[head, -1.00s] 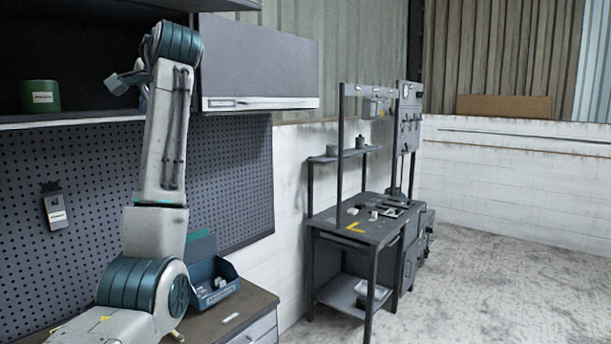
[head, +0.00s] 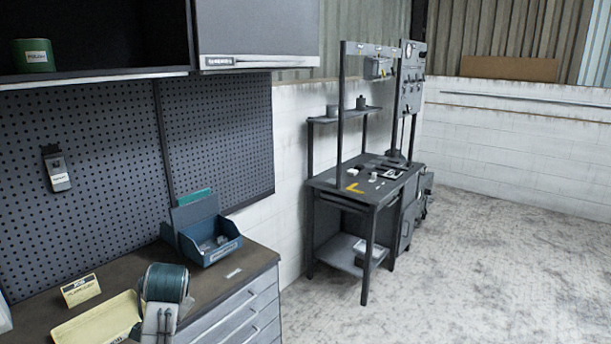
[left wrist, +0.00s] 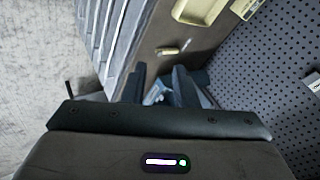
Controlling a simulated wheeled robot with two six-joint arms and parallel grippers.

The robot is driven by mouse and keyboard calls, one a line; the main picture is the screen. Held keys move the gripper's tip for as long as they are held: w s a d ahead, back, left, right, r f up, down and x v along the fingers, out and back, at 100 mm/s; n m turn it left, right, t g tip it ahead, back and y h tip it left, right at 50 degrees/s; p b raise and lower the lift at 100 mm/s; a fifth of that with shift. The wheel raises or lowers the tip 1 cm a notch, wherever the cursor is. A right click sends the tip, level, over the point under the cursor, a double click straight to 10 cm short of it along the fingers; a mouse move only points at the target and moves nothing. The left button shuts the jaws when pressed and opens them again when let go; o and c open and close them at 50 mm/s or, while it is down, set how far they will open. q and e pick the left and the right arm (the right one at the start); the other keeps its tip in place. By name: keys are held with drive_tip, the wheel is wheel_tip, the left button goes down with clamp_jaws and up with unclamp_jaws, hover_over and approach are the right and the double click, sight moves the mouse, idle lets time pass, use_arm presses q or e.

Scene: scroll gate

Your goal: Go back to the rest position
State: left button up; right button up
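The task names no object, only my own rest position. My left arm shows in the head view only as a teal joint and a pale link, low over the bench at the lower left; its gripper is outside that view. In the left wrist view my left gripper (left wrist: 158,78) shows two dark fingers standing apart, with nothing held between them. Beyond the fingers lies part of the blue bin, partly hidden by them. My right gripper is in neither view.
A cabinet (head: 258,30) hangs above the pegboard (head: 95,185). A grey workstation (head: 365,192) stands beyond. The floor at right is clear.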

use_arm(q)
drive_tip(key=s+d+f+n+g+h, duration=0.2)
drive_tip(key=s+f, duration=1.3)
drive_tip(key=s, duration=0.4)
drive_tip(key=s+d+f+n+g+h, duration=0.1)
drive_tip(key=s+f, duration=0.1)
drive_tip(key=s, duration=0.8)
drive_tip(key=s+d+f+h, duration=0.1)
drive_tip(key=s+d, duration=0.1)
drive_tip(key=s, duration=0.8)
wheel_tip(320, 180, down, 34)
drive_tip(key=a+g+b, duration=0.1)
drive_tip(key=a+b, duration=0.2)
drive_tip(key=b, duration=0.2)
drive_tip(key=s+f+b, duration=0.2)
drive_tip(key=s+f, duration=0.7)
drive_tip(key=f, duration=0.3)
drive_tip(key=s+a+f+g+b, duration=0.1)
drive_tip(key=s+f+b, duration=0.1)
drive_tip(key=s+f, duration=0.8)
wheel_tip(320, 180, down, 3)
drive_tip(key=shift+f+n+g, duration=0.1)
drive_tip(key=shift+n+g, duration=0.2)
drive_tip(key=shift+n, duration=0.1)
